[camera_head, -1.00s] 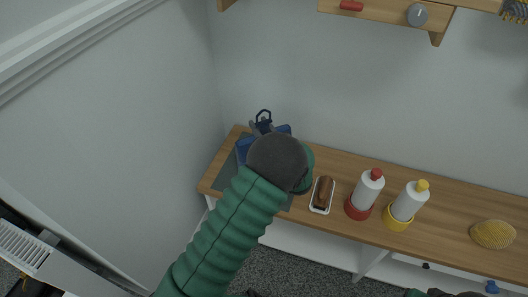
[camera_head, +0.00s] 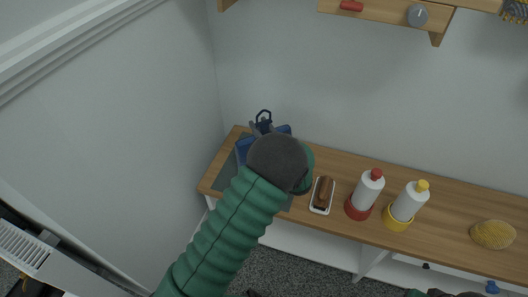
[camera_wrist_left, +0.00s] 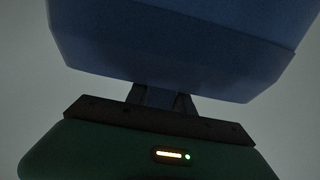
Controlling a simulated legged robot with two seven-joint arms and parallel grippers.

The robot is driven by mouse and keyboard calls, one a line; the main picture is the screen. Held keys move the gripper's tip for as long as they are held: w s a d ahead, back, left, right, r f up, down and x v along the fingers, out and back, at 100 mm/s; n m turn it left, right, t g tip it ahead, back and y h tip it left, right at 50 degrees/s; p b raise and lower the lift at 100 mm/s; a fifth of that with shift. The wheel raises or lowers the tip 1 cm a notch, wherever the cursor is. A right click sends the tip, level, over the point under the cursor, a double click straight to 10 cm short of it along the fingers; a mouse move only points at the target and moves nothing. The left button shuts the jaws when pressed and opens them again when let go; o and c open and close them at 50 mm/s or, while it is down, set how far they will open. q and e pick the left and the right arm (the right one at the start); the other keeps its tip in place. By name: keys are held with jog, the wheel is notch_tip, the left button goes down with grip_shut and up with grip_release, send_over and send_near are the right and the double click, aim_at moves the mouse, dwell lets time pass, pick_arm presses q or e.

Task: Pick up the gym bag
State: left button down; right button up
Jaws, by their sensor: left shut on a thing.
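The blue gym bag (camera_head: 243,148) with a dark handle loop on top is at the left end of the wooden bench, over a dark grey-green mat (camera_head: 226,172). My left arm covers most of it in the head view. In the left wrist view the bag (camera_wrist_left: 180,45) fills the top, right at my left gripper (camera_wrist_left: 161,97). The left gripper is shut on the bag, though the fingertips are mostly hidden. I cannot tell whether the bag touches the mat. Only a sliver of my right arm shows at the bottom edge of the head view.
On the bench (camera_head: 446,208), right of my left arm, are a small white tray (camera_head: 313,207) with a brown item, a red-capped bottle (camera_head: 369,187), a yellow-capped bottle (camera_head: 410,201) and a yellow sponge-like oval (camera_head: 492,234). Walls stand behind and left. A shelf (camera_head: 385,13) hangs above.

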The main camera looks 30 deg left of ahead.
dwell(0.5)
pick_arm(q)
jog(key=shift+r+p, duration=0.5)
jog(key=shift+r, duration=0.15)
notch_tip(320, 180, up, 2)
jog(key=shift+r+p, duration=0.2)
jog(key=shift+p, duration=0.6)
jog(key=s+d+r+p, duration=0.1)
jog(key=s+d+p, duration=0.3)
jog(key=s, duration=1.1)
jog(key=shift+d+r, duration=0.15)
jog(key=shift+d, duration=0.45)
jog(key=c, duration=1.7)
grip_release()
jog(key=shift+c, duration=0.2)
grip_shut()
